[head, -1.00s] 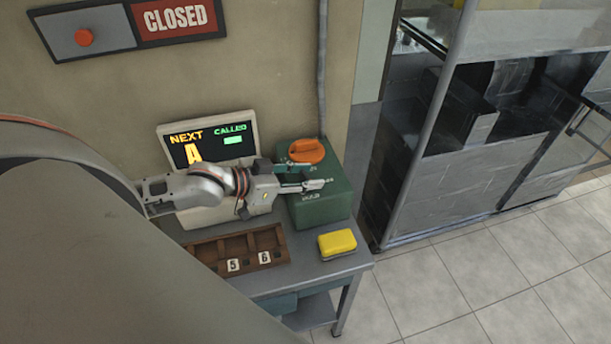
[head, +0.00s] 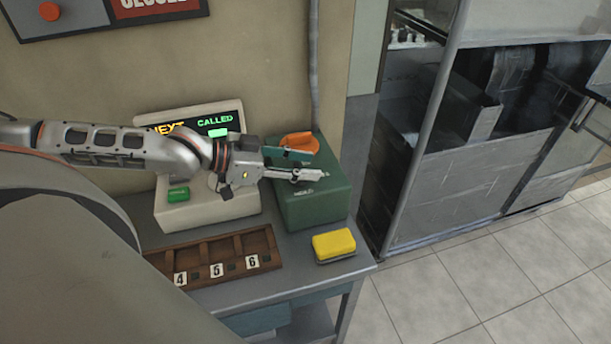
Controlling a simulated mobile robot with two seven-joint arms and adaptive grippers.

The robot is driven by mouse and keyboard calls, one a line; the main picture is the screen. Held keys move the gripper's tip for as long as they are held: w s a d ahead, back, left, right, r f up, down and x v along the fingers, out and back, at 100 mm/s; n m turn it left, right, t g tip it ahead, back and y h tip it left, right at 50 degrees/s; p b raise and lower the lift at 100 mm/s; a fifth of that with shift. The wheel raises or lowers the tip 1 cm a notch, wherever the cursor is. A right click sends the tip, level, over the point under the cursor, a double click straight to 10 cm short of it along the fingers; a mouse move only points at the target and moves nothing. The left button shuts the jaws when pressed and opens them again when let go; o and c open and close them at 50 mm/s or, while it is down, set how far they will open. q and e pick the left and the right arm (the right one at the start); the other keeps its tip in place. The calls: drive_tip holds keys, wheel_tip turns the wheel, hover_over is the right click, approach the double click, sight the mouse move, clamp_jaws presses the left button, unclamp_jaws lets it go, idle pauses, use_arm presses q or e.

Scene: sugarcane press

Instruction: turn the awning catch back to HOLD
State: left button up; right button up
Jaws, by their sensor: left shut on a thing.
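The orange catch knob (head: 298,141) sits on top of the green box (head: 318,208) at the back of the bench. Small pale lettering on the box's front edge looks like HOLD, though it is blurred. My left gripper (head: 308,164) reaches in from the left over the box, one finger against the knob's near side and the other nearer the camera. My right gripper is not in view.
A cream display unit (head: 168,214) with a green button (head: 178,194) stands left of the box. A brown tray (head: 196,250) with numbered slots and a yellow sponge-like block (head: 334,244) lie in front. A metal-framed cabinet (head: 470,180) stands right; floor between is clear.

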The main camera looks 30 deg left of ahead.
use_arm(q)
drive_tip(key=shift+s+f+b, duration=0.25)
drive_tip(key=shift+f+b, duration=0.25)
drive_tip(key=shift+b, duration=0.05)
drive_tip(key=shift+s+f, duration=0.1)
drive_tip(key=shift+s+a+f+b, duration=0.2)
drive_tip(key=shift+a+b, duration=0.05)
drive_tip(key=shift+b, duration=0.1)
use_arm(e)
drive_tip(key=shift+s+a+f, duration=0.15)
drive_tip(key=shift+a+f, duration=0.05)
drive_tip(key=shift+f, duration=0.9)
use_arm(q)
drive_tip(key=o, duration=1.1)
drive_tip(key=shift+a, duration=0.1)
drive_tip(key=shift+o, duration=0.2)
drive_tip(key=shift+r, duration=0.1)
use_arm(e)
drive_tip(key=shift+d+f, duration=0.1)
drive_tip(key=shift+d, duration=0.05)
use_arm(q)
drive_tip(key=shift+r, duration=0.1)
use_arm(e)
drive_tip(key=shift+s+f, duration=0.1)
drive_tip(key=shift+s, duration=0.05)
use_arm(q)
drive_tip(key=shift+a+r, duration=0.1)
drive_tip(key=shift+r, duration=0.05)
